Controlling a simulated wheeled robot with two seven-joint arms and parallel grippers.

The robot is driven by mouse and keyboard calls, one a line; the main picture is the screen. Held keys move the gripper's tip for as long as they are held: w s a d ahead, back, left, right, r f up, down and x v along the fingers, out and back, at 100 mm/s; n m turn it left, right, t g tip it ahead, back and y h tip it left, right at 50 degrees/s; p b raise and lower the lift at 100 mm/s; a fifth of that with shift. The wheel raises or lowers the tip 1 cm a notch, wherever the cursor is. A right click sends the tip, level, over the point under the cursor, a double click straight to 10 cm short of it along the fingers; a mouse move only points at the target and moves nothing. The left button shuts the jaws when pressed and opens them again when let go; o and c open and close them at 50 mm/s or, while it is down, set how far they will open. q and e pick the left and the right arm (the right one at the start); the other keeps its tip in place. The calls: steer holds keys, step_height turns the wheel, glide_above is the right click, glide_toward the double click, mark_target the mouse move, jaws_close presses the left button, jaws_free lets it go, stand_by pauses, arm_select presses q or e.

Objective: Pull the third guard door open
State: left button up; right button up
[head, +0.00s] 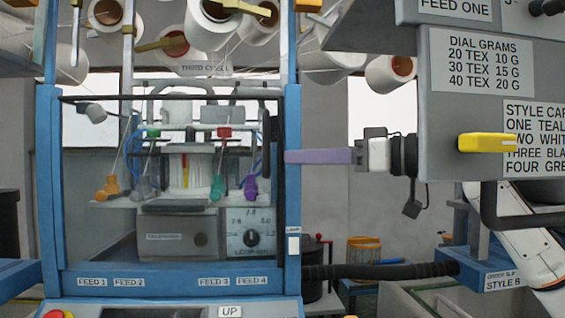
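The guard door (107,225) is a clear pane in the blue machine frame below the "THIRD CREEL" label (205,68). It appears shut, lying across the opening. Its upright black handle (266,147) is near the right post. My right gripper (355,156) is seen side-on, pointing left, just right of that post. A flat lavender bar (318,156) runs from it to the post, its left end close to the handle. I cannot tell whether the bar is a finger or something separate, nor whether the fingers are open. No contact with the handle is visible. My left gripper is out of view.
A grey panel (450,105) with printed signs and a yellow lever (487,142) juts in at the right, close to the gripper. A black hose (380,271) crosses below. Yarn cones (210,25) hang above. Several coloured pieces and a dial (251,238) sit behind the pane.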

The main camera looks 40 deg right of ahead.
mark_target(267, 166)
steer(key=w+a+r+p, duration=0.1)
steer(key=w, duration=0.1)
steer(key=w+a+r+p, duration=0.1)
steer(key=w+p, duration=0.1)
steer(key=w, duration=0.1)
steer(key=w+a+r+p, duration=0.1)
steer(key=w+p, duration=0.1)
steer(key=shift+w+a, duration=0.1)
steer(key=shift+w, duration=0.25)
steer(key=shift+c, duration=0.4)
jaws_close()
